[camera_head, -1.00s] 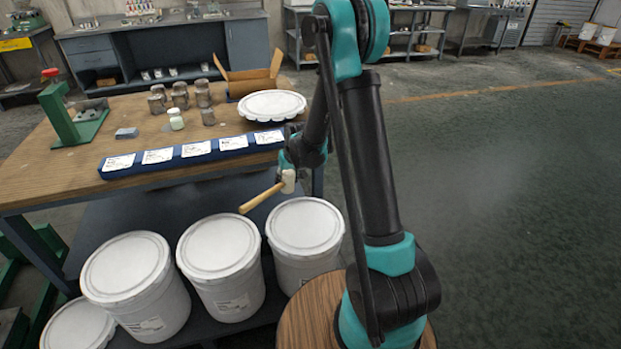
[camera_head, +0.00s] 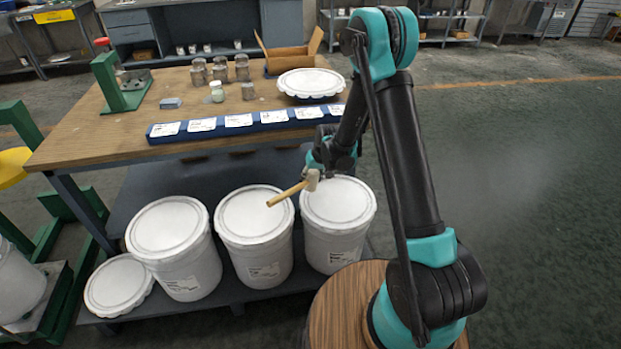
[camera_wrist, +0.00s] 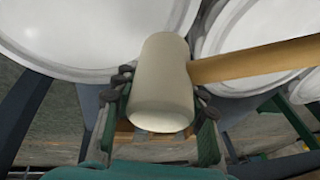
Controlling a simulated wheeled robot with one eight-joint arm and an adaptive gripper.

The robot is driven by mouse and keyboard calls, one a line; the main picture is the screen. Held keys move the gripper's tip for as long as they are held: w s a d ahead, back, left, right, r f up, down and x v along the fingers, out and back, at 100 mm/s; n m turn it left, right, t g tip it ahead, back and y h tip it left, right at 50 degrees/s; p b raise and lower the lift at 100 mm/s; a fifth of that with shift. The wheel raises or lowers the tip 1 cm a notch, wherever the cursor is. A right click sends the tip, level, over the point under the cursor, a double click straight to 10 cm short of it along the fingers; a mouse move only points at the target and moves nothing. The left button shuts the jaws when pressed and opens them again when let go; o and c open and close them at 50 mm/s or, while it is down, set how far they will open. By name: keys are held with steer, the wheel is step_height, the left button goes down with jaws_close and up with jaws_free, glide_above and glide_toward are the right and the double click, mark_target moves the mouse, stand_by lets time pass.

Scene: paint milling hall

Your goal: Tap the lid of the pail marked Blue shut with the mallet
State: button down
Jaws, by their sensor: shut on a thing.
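My gripper (camera_head: 317,169) is shut on the pale head of the mallet (camera_head: 289,193). In the wrist view the fingers (camera_wrist: 161,84) grip the head (camera_wrist: 161,88) from both sides, and the wooden handle (camera_wrist: 262,61) points right. In the head view the handle points down-left, in front of the middle lid's right edge. Three white lidded pails stand in a row: left (camera_head: 180,270), middle (camera_head: 262,262) and right (camera_head: 335,246). Their labels are too small to read, so I cannot tell which is Blue. I cannot tell whether any lid is unseated.
The workbench (camera_head: 85,135) stands behind the pails, with a blue label strip (camera_head: 238,131), jars (camera_head: 220,68) and a white scalloped lid (camera_head: 310,82). Another scalloped lid (camera_head: 118,285) lies low beside the left pail. Open floor (camera_head: 520,190) lies to the right.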

stand_by(0.3)
steer(key=shift+r, duration=3.05)
